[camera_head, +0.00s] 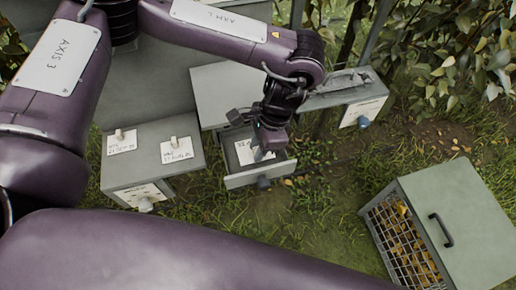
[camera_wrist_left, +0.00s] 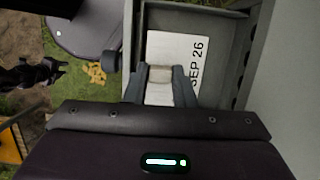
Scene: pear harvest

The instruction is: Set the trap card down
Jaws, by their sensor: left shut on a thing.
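The trap card, white and marked "SEP 26", lies inside an open grey drawer in the left wrist view (camera_wrist_left: 185,50); part of it shows in the head view (camera_head: 243,151). My left gripper (camera_head: 262,154) points down into the drawer. In the left wrist view its fingers (camera_wrist_left: 160,78) are shut on the card's pale raised tab. The fingers hide part of the card, and I cannot tell whether it touches the drawer floor. The drawer (camera_head: 268,176) is pulled out towards the front. My right gripper is not in view.
Two white cards with tabs, one left (camera_head: 122,142) and one right (camera_head: 177,150), lie on a grey box (camera_head: 150,172). Another open grey unit (camera_head: 345,93) stands at the back right. A handled grey box with mesh (camera_head: 460,205) holds yellow leaves. Grass lies between.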

